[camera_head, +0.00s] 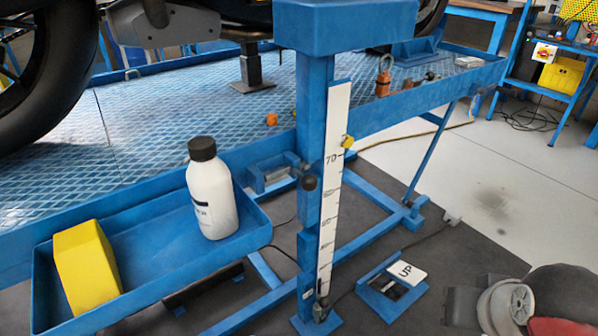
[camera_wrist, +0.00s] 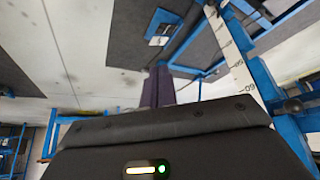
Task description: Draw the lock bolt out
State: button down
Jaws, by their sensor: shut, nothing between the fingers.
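A black round knob (camera_head: 309,182) sticks out of the blue lift post (camera_head: 311,130), beside the white height scale (camera_head: 335,170); it looks like the head of the lock bolt. In the wrist view a dark knob (camera_wrist: 292,105) on the blue post (camera_wrist: 268,85) at the right seems to be the same one. My gripper (camera_wrist: 160,75) shows there as two dark fingers, shut together and empty, well left of the knob and apart from it. The bolt's shaft is hidden.
A blue tray (camera_head: 262,232) left of the post holds a white bottle (camera_head: 211,190) and a yellow block (camera_head: 88,265). A blue pedal marked UP (camera_head: 405,272) stands on the floor right of the post. The lift platform (camera_head: 150,120) lies behind. Floor at the right is mostly clear.

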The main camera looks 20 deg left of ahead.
aim_at(316, 187)
jog(key=c, duration=2.1)
grip_release()
jog(key=shift+c, duration=0.2)
